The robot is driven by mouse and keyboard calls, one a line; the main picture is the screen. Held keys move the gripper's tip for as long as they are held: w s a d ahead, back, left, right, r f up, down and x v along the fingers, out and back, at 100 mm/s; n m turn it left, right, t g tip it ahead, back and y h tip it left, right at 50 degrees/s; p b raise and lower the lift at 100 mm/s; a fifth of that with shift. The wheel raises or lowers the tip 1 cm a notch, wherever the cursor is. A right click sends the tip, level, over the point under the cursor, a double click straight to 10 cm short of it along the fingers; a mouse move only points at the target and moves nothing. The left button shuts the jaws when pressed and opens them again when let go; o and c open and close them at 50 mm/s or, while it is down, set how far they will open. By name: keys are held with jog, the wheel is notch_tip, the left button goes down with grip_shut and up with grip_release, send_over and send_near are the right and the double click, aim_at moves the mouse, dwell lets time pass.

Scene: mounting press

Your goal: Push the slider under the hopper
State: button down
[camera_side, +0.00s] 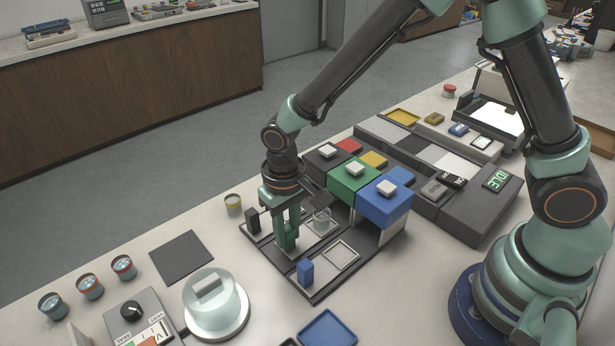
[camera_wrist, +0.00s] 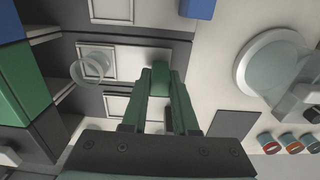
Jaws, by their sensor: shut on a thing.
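My gripper (camera_side: 287,240) is shut on the green handle (camera_wrist: 160,80) at the outer end of the middle slider (camera_wrist: 126,62). In the side view the fingers hide most of this handle. A clear round cup (camera_side: 321,219) stands on the slider between the handle and the green hopper (camera_side: 353,181). The cup also shows in the wrist view (camera_wrist: 90,67), beside the green hopper's front.
The blue hopper (camera_side: 384,204) and black hopper (camera_side: 325,158) flank the green one. A blue handle (camera_side: 306,272) and a black handle (camera_side: 253,221) stand on the neighbouring slides. A glass-domed press (camera_side: 215,302), a dark mat (camera_side: 181,257) and small jars lie to the left.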

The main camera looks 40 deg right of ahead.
jog(key=d, duration=0.9)
jog(key=shift+d, duration=0.25)
jog(key=c, duration=0.7)
grip_release()
notch_tip(320, 180, up, 12)
jog(key=shift+r, duration=0.1)
